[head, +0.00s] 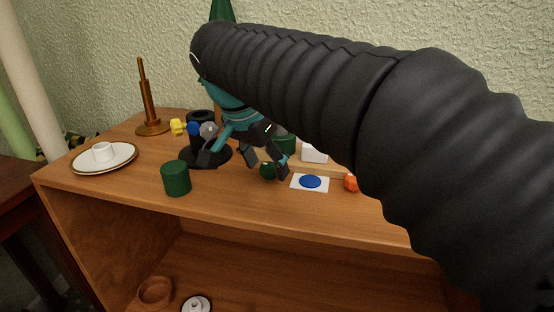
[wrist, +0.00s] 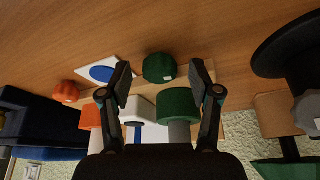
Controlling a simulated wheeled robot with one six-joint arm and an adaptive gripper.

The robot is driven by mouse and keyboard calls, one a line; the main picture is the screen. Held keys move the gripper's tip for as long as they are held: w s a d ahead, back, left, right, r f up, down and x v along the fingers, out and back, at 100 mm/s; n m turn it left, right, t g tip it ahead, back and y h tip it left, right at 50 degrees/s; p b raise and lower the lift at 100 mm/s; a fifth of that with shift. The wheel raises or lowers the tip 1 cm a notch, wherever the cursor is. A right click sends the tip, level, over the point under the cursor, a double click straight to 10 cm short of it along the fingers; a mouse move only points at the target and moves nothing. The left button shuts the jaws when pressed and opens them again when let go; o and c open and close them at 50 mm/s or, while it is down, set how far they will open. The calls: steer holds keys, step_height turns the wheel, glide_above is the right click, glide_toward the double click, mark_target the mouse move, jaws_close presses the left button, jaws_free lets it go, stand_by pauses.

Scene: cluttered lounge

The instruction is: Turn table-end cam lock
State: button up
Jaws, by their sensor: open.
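No part in view is clearly marked as the cam lock, and I cannot tell which one it is. My gripper (head: 245,166) is open and empty above the wooden cabinet top (head: 225,197). In the wrist view its fingers (wrist: 162,80) stand apart, with a small dark green faceted knob (wrist: 159,67) showing between the tips. The knob also shows in the head view (head: 267,171), partly hidden by a finger. I cannot tell whether anything touches it. A white card with a blue disc (wrist: 104,73) lies beside it.
A wooden board with a green-capped post (wrist: 178,104), a white block (wrist: 141,109) and an orange block (wrist: 90,116) lies close by. An orange knob (head: 351,183), green cylinder (head: 176,178), black round base (head: 217,157), plate with cup (head: 119,163) and brass stand (head: 149,105) surround it.

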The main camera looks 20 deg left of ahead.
steer(key=c, duration=1.1)
steer(key=shift+c, duration=0.2)
steer(key=shift+n, duration=0.4)
steer(key=n+y, duration=0.1)
steer(key=n, duration=0.2)
steer(key=n+y, duration=0.1)
steer(key=n, duration=0.1)
steer(key=shift+d+r+n+y, duration=0.15)
steer(key=shift+d+n+y, duration=0.15)
steer(key=shift+d, duration=0.05)
steer(key=n+y, duration=0.1)
steer(key=n, duration=0.1)
steer(key=n+g+y+p, duration=0.1)
steer(key=n, duration=0.2)
steer(key=shift+w+d+n, duration=0.2)
steer(key=shift+n, duration=0.1)
steer(key=o, duration=1.1)
